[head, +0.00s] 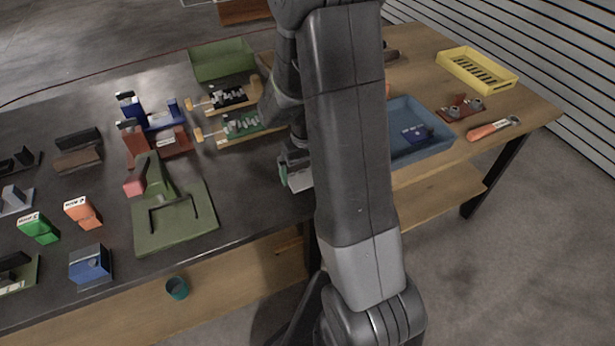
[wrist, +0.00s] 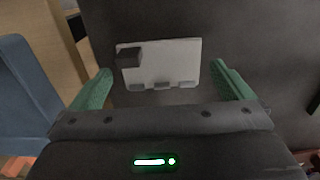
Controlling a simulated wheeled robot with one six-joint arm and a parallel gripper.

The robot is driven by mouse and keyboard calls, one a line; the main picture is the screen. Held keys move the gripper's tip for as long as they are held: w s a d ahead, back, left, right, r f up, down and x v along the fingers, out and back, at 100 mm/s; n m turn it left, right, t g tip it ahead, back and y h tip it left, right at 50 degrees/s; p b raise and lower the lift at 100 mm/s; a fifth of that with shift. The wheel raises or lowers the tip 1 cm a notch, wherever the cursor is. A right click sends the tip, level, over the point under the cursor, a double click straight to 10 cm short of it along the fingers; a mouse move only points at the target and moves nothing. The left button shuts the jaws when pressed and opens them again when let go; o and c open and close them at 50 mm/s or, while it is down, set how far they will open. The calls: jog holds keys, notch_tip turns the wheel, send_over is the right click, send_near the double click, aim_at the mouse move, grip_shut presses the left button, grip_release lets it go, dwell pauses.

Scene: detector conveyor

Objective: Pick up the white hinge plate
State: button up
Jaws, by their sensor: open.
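The white hinge plate (wrist: 172,60) lies flat on the dark table top in the wrist view. It is a pale rectangle with a dark block at its upper left corner and small grey knuckles along its near edge. My gripper (wrist: 161,72) is open, with one green finger on each side of the plate and a gap at both sides. In the head view my gripper (head: 291,178) is low over the table's front part, mostly hidden by my arm. A pale patch beside it may be the plate.
A blue tray (head: 433,145) stands to the right of my arm, and its blue wall (wrist: 25,100) shows at the wrist view's left. A green stand (head: 175,232) and clamp fixtures (head: 155,143) are to the left. A green bin (head: 222,62) stands behind.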

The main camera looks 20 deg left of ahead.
jog(key=shift+f, duration=0.75)
jog(key=c, duration=0.9)
